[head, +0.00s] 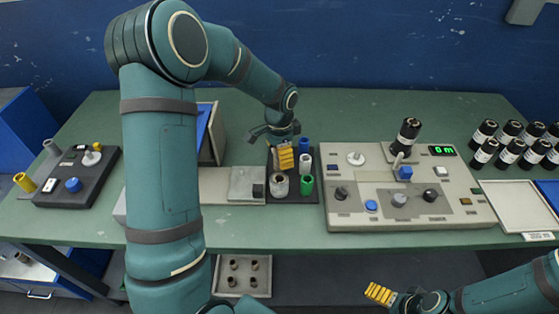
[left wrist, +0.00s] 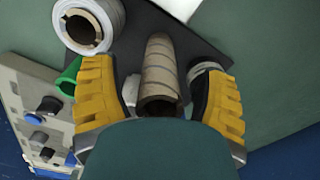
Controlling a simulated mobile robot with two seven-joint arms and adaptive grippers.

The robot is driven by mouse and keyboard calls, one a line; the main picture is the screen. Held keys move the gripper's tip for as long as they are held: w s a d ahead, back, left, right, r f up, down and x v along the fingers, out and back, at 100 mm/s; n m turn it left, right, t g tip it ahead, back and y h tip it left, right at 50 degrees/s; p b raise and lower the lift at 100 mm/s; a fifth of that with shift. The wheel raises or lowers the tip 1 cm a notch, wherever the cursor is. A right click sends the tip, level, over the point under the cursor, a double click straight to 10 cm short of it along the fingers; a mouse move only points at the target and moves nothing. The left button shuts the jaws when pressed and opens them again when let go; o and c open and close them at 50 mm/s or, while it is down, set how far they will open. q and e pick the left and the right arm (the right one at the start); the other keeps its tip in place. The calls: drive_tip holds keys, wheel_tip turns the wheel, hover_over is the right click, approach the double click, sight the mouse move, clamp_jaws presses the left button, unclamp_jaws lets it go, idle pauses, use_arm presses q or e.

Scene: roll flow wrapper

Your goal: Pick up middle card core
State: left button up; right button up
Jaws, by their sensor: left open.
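The brown card core (left wrist: 160,70) shows in the left wrist view, with its open end toward the camera. My left gripper (left wrist: 161,98) is open, with one yellow finger on each side of the core and visible gaps between them. In the head view my left gripper (head: 284,158) is over the dark tray (head: 292,199), and it hides the core there. My right gripper (head: 380,293) is at the lower right, in front of the table; its opening cannot be made out.
A pale wound roll (left wrist: 88,24), a green tube (head: 306,185), a white tube (head: 305,164) and a blue tube (head: 303,146) stand close around. A control panel (head: 400,210) adjoins the tray on the right. Several dark rolls (head: 510,145) stand at the far right.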

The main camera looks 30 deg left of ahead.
use_arm(q)
drive_tip(key=shift+r, duration=0.1)
drive_tip(key=c, duration=1.1)
